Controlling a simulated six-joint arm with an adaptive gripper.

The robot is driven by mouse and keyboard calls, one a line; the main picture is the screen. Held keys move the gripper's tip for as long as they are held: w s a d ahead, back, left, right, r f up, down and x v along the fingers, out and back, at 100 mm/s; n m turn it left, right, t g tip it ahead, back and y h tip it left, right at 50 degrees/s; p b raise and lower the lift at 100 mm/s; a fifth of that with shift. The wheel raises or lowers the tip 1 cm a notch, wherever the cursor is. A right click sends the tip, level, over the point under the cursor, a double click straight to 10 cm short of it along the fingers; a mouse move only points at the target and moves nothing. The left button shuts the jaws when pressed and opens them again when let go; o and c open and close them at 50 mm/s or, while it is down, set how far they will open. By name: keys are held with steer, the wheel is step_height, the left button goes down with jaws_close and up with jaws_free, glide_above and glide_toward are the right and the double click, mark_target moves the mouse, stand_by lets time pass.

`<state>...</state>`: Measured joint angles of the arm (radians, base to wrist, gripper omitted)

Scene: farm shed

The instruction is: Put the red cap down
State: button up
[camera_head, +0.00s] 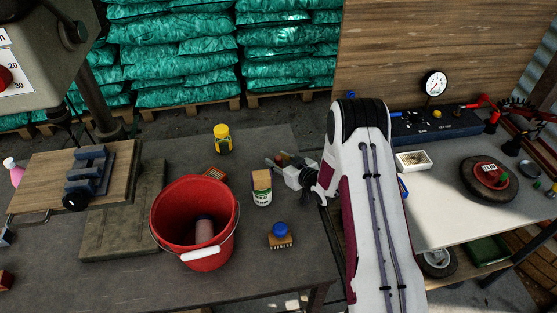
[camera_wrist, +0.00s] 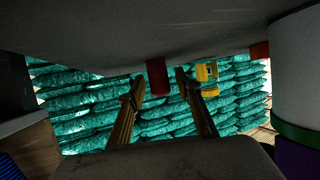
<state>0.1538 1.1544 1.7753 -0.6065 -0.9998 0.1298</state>
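My gripper (camera_head: 276,159) reaches left from the arm, low over the dark workbench (camera_head: 265,150), its fingers small in the head view. In the wrist view the picture is upside down, with the bench surface at the top. There my two fingers (camera_wrist: 160,82) stand apart. A dark red cylindrical piece (camera_wrist: 157,76), likely the red cap, shows between the fingertips against the bench surface, with a visible gap on each side. In the head view only a reddish bit shows near the fingertips; the cap's full shape is hidden there.
A yellow jar (camera_head: 222,139) stands behind and left of my gripper. A white-green can (camera_head: 262,196) and a blue-topped brush (camera_head: 281,234) are in front. A red bucket (camera_head: 165,215) stands farther left. The right table holds a wheel (camera_head: 466,177) and white tray (camera_head: 413,169).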

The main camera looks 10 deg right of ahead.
steer(key=shift+r, duration=0.15)
steer(key=shift+v, duration=6.05)
steer(key=shift+d, duration=0.1)
steer(key=shift+w, duration=0.1)
steer(key=shift+w+d+r, duration=0.1)
steer(key=shift+r, duration=0.3)
steer(key=d+r+g+h, duration=0.2)
steer(key=d+r+h, duration=0.1)
steer(key=r, duration=0.9)
steer(key=s+d+r+m+g+h, duration=0.1)
steer(key=s+r+m+h, duration=0.15)
steer(key=s+r, duration=0.75)
steer(key=s+a+r+g, duration=0.1)
steer(key=s+a+r, duration=0.1)
steer(key=s, duration=0.7)
steer(key=s+a+r+m+g, duration=0.1)
steer(key=s+a+r, duration=0.1)
steer(key=s, duration=0.7)
steer(key=s+a+r+m+g, duration=0.1)
steer(key=s+a+r+g, duration=0.1)
steer(key=s, duration=0.8)
steer(key=shift+a+r, duration=0.25)
steer(key=shift+r, duration=0.65)
